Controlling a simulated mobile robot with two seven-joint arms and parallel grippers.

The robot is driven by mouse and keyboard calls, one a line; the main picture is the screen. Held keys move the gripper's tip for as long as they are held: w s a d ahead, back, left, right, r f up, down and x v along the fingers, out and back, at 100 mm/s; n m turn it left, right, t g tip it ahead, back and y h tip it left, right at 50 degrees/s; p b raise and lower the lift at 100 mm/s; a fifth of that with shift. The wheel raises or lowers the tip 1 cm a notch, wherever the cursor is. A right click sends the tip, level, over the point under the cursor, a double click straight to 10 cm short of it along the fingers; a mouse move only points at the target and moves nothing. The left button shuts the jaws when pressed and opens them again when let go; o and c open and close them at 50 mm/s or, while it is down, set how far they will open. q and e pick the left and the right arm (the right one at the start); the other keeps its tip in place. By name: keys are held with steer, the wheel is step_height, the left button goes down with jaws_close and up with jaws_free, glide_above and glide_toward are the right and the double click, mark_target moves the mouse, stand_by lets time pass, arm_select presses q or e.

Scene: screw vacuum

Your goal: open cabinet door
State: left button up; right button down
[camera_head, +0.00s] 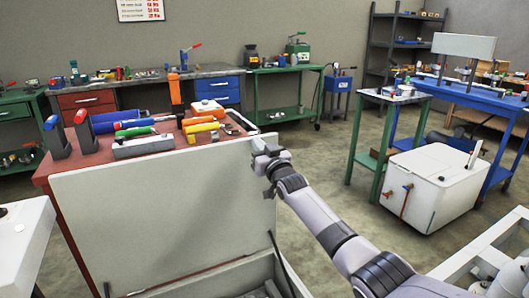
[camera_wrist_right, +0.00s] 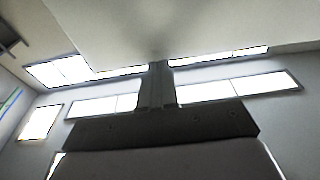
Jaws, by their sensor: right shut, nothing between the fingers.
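A large pale grey door panel (camera_head: 160,215) stands raised, nearly upright, at the rear of an open cabinet box (camera_head: 262,270) at the bottom of the head view. My right gripper (camera_head: 262,152) is at the panel's upper right corner. Its fingers are shut with nothing between them. Whether they touch the panel cannot be told. In the right wrist view the closed fingers (camera_wrist_right: 157,85) point up towards a broad pale surface (camera_wrist_right: 150,25), likely the panel. My left gripper is not in view.
A red workbench (camera_head: 190,136) with several coloured tools stands right behind the panel. A green side table (camera_head: 392,97) and a white chest (camera_head: 435,190) stand to the right. A dark strut (camera_head: 281,262) rises at the box's right side. Open floor (camera_head: 320,170) lies between.

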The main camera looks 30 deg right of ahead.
steer(key=s+f+p, duration=0.1)
steer(key=s, duration=0.5)
steer(key=shift+s+p, duration=0.2)
steer(key=shift+p, duration=0.15)
